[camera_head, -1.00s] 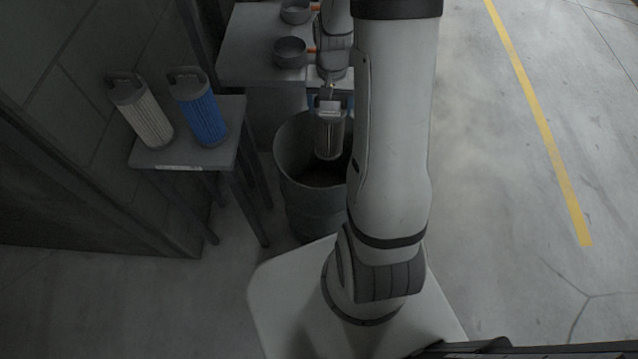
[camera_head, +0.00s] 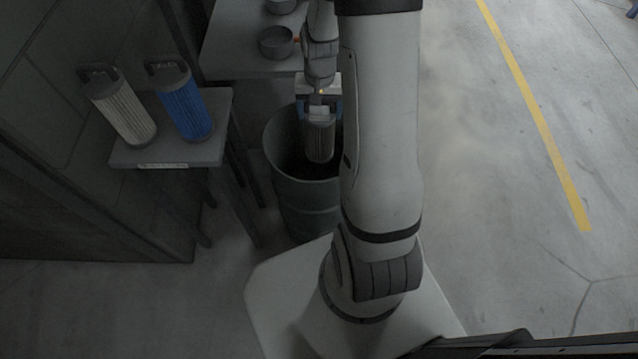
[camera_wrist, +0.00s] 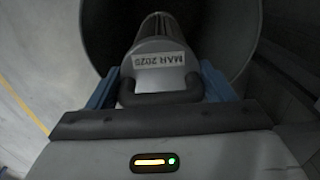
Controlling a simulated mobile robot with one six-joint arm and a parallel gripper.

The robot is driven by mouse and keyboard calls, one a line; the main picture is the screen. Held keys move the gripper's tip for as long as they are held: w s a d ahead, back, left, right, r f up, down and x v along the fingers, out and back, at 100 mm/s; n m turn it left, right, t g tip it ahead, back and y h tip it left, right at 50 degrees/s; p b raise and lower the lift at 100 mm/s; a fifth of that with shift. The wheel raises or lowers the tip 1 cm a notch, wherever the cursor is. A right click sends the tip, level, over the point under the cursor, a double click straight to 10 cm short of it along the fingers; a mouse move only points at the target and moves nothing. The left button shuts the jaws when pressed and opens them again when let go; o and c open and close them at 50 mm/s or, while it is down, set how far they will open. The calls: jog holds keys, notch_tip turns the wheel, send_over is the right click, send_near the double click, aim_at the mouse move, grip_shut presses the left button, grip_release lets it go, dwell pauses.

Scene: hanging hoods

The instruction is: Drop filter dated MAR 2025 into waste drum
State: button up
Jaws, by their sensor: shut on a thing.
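My gripper (camera_head: 319,105) is shut on the handle of a grey pleated filter (camera_head: 319,143). In the wrist view, the filter (camera_wrist: 158,50) carries a label that reads MAR 2025, upside down, and its dark handle lies between my blue fingers (camera_wrist: 161,92). The waste drum (camera_head: 310,205) is a dark open drum. The filter hangs upright over its mouth, its lower end at or inside the opening. The drum's round wall (camera_wrist: 98,30) surrounds the filter in the wrist view. The drum's floor is too dark to make out.
A small stand (camera_head: 175,153) at left holds a white filter (camera_head: 123,112) and a blue filter (camera_head: 183,105). A grey table (camera_head: 232,45) behind the drum bears round grey bowls (camera_head: 277,43). Open floor with a yellow line (camera_head: 540,120) lies at right.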

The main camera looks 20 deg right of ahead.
jog(key=o, duration=1.1)
jog(key=shift+o, duration=0.2)
jog(key=shift+r+p, duration=0.45)
jog(key=shift+r, duration=3.5)
jog(key=shift+a+r, duration=0.1)
jog(key=shift+r, duration=0.1)
jog(key=s+a+r+n+t+p, duration=0.1)
jog(key=s+a+r+p, duration=0.3)
jog(key=s+r, duration=0.4)
jog(key=s+a+r+n+t+p, duration=0.1)
jog(key=s+a+r+n+p, duration=0.2)
jog(key=s+r, duration=0.4)
notch_tip(320, 180, up, 6)
jog(key=shift+s+a+f+n+p, duration=0.1)
jog(key=shift+s+a+n+p, duration=0.4)
jog(key=shift+a, duration=0.45)
jog(key=shift+s+a+t, duration=0.1)
jog(key=shift+s+t, duration=0.1)
jog(key=shift+t, duration=0.1)
jog(key=shift+c, duration=0.3)
